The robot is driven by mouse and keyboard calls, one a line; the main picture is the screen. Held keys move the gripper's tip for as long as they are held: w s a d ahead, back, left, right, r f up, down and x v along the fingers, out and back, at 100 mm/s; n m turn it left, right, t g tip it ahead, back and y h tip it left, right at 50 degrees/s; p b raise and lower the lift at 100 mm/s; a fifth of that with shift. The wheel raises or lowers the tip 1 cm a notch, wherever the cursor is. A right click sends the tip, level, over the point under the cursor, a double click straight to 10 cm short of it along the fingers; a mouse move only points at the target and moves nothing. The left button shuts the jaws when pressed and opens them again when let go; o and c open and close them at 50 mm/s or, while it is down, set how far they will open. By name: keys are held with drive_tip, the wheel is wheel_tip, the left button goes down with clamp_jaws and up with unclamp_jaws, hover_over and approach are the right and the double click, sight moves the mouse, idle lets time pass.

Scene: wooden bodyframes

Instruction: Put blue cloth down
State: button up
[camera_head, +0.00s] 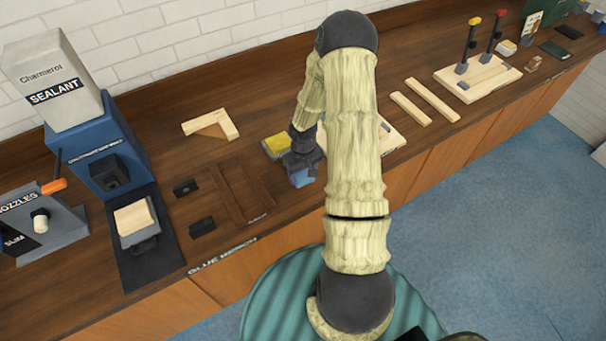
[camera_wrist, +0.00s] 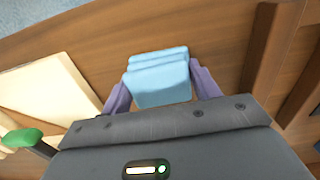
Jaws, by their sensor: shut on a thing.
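The blue cloth (camera_wrist: 160,78) is a folded light-blue stack between the two purple fingers of my gripper (camera_wrist: 165,88) in the wrist view. My gripper is shut on it. In the head view the blue cloth (camera_head: 301,178) shows small and partly hidden below my gripper (camera_head: 303,172), near the front part of the wooden bench (camera_head: 290,215). I cannot tell whether the cloth touches the bench top.
A yellow-topped block (camera_head: 277,145) is just behind my gripper. A dark wooden frame (camera_head: 238,192) lies to its left, and a pale board (camera_head: 390,138) to its right, partly behind my arm. The blue sealant machine (camera_head: 95,145) stands at the left.

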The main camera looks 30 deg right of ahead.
drive_tip(key=shift+f, duration=0.6)
drive_tip(key=shift+f, duration=0.4)
drive_tip(key=shift+s+f+b, duration=0.2)
drive_tip(key=shift+f+b, duration=0.05)
drive_tip(key=shift+b, duration=0.1)
